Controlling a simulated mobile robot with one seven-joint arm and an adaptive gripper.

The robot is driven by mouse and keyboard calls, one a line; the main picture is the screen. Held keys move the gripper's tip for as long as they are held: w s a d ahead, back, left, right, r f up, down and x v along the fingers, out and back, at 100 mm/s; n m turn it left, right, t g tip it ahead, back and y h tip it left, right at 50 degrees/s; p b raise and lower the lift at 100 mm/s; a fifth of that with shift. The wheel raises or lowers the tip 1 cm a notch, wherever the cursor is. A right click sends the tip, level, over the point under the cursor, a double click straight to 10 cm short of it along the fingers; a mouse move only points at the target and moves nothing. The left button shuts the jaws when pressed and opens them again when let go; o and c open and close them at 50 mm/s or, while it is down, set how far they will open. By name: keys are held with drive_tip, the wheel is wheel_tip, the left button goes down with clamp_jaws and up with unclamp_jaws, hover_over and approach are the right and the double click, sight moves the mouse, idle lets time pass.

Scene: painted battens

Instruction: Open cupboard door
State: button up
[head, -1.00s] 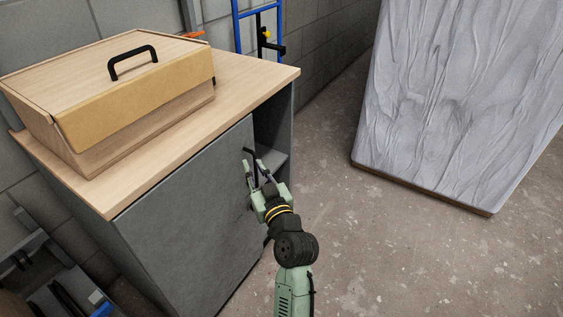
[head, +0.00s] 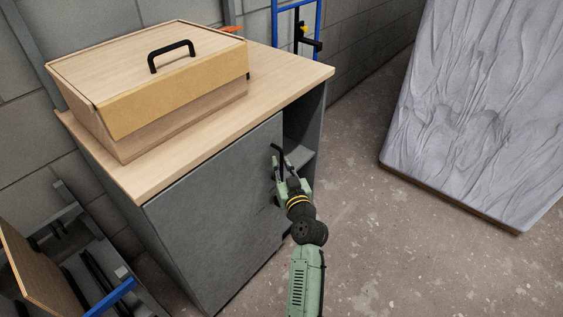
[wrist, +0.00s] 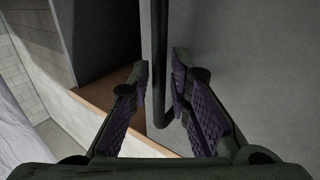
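The grey cupboard door (head: 215,215) fills the cupboard front below a wooden top, and it looks closed or nearly so. A black bar handle (head: 276,150) stands upright near its right edge. My gripper (head: 283,168) is at this handle. In the wrist view, the handle (wrist: 159,60) runs between the two open fingers of my gripper (wrist: 158,85), closer to the right finger. Whether either finger touches it I cannot tell. The door face (wrist: 245,60) lies behind the right finger. The lower part of the handle in the head view is hidden by my gripper.
An open shelf niche (head: 302,135) is right of the door. A wooden box (head: 175,105) with a black handle sits on the cupboard top (head: 300,76). A wrapped slab (head: 480,110) stands at the right. Metal frames (head: 85,250) crowd the left. Floor between is clear.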

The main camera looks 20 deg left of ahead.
drive_tip(key=shift+w+a, duration=0.15)
drive_tip(key=shift+w, duration=0.05)
clamp_jaws()
idle(0.6)
